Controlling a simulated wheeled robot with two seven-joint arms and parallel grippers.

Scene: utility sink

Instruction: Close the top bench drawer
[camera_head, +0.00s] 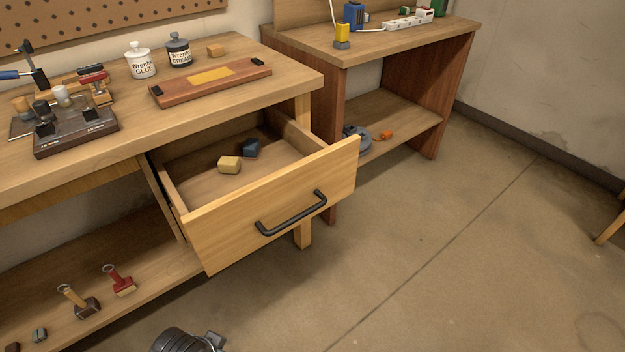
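The top bench drawer (270,205) is pulled well out of the wooden workbench (215,110). Its light wood front carries a black bar handle (292,213) and faces the open floor. Inside the drawer lie a yellowish block (229,165) and a dark blue block (250,148). The back of the drawer is hidden under the bench top. Neither of my grippers' fingers shows in the head view, and nothing touches the drawer or its handle.
A dark rounded part, cut off at the bottom edge, stands in front of the bench. Jars, a wooden board (211,82) and tools lie on the bench top. A second bench (375,45) stands right; the floor (440,240) is clear.

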